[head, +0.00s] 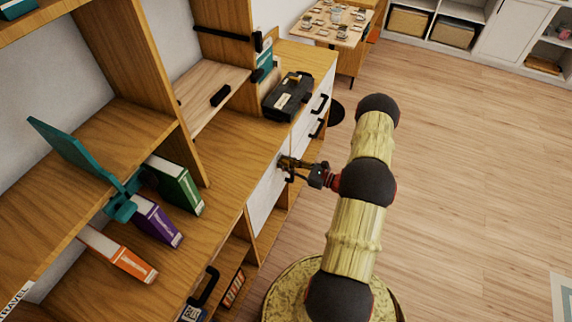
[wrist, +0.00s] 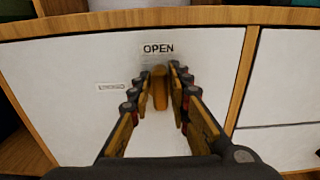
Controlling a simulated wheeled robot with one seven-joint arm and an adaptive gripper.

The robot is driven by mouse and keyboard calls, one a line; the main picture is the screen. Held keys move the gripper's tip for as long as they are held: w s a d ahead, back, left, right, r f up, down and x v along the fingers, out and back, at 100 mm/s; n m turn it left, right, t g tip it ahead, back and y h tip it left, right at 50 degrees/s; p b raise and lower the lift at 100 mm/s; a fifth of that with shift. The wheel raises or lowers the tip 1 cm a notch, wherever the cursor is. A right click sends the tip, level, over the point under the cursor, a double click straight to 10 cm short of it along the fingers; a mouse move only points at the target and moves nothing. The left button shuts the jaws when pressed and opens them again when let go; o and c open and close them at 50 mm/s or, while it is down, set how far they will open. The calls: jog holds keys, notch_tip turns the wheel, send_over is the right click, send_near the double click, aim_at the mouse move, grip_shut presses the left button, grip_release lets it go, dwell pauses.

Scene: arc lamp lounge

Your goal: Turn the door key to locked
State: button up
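The door key (wrist: 160,88) is a brass-orange grip on a white cabinet door (wrist: 75,70). In the wrist view it stands upright, in line with the OPEN label (wrist: 158,48) above it. A second small label (wrist: 111,86), too blurred to read surely, is left of the key. My gripper (wrist: 161,84) has its fingers on the left and right of the key, closed in close against it. In the head view my gripper (head: 287,163) is at the white cabinet front (head: 266,196), where the key is mostly hidden by the fingers.
Wooden counter (head: 245,140) runs above the door. On it stand a black device (head: 288,96) and several books, including a green one (head: 176,184). Drawers with black handles (head: 320,105) are beside the door. The wooden floor (head: 460,180) to the right is clear.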

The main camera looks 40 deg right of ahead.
grip_shut()
jog(key=shift+n, duration=0.3)
jog(key=n, duration=0.1)
jog(key=n+b, duration=0.1)
jog(key=n, duration=0.1)
jog(key=shift+s+a+f+n, duration=0.1)
jog(key=shift+a+n, duration=0.15)
jog(key=shift+n, duration=0.05)
jog(key=n+b, duration=0.2)
jog(key=n, duration=0.2)
jog(key=f+n+b, duration=0.1)
jog(key=n+b, duration=0.1)
jog(key=n, duration=0.3)
jog(key=a+n+b, duration=0.1)
jog(key=n+b, duration=0.1)
jog(key=n, duration=0.2)
jog(key=shift+s+f+n+b, duration=0.2)
jog(key=shift+n+b, duration=0.1)
jog(key=shift+n, duration=0.1)
dwell(0.3)
jog(key=shift+o, duration=2.1)
grip_release()
